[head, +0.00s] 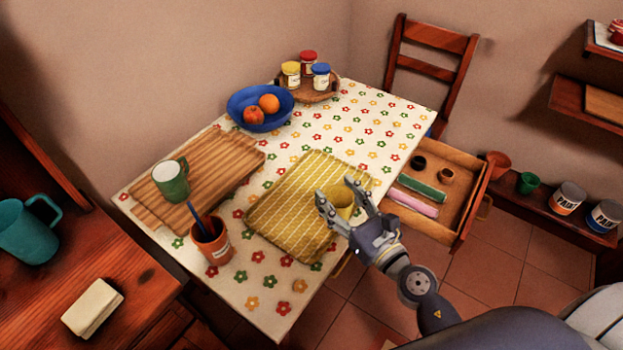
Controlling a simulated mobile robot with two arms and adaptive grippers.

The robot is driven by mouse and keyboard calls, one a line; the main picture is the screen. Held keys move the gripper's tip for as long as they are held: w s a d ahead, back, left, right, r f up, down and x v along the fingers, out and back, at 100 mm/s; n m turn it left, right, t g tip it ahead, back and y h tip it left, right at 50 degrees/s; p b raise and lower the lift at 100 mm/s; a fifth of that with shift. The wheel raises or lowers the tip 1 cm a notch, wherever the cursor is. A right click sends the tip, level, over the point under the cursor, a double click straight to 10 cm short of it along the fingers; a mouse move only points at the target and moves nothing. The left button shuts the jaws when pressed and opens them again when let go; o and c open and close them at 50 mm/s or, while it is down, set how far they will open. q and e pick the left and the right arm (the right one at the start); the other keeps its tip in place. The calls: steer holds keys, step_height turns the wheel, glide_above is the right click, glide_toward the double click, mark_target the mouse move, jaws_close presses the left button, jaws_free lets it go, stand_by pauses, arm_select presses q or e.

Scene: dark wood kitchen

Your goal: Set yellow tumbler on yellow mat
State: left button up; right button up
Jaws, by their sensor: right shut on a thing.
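The yellow tumbler (341,201) is between the fingers of my right gripper (339,204), which is shut on it. The tumbler is upright, over the right part of the yellow mat (289,188). I cannot tell whether its base touches the mat or is a little above it, as a finger and the hand hide part of it. The mat is yellow with a pale pattern and lies flat on the table's flowered cloth. My left gripper is not in view.
On the table (365,122) are a wooden board (225,160) with a green mug (171,181), a terracotta pot (212,242), a blue fruit bowl (262,122) and a round tray (318,95) with jars. An open drawer (455,168) juts out right. The mat's left part is clear.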

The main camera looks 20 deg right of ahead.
steer(key=w+f, duration=0.1)
steer(key=w, duration=0.3)
steer(key=w+a+f+b, duration=0.1)
steer(key=w+f, duration=0.1)
steer(key=w, duration=0.1)
steer(key=w+a+f+b, duration=0.1)
steer(key=w, duration=0.3)
steer(key=shift+w+a+f, duration=0.15)
steer(key=shift+w+f, duration=0.2)
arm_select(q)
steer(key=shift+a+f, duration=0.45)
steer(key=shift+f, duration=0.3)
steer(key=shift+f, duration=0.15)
arm_select(e)
steer(key=shift+f+b, duration=0.2)
steer(key=shift+b, duration=0.1)
steer(key=o, duration=1.1)
steer(key=shift+r, duration=0.1)
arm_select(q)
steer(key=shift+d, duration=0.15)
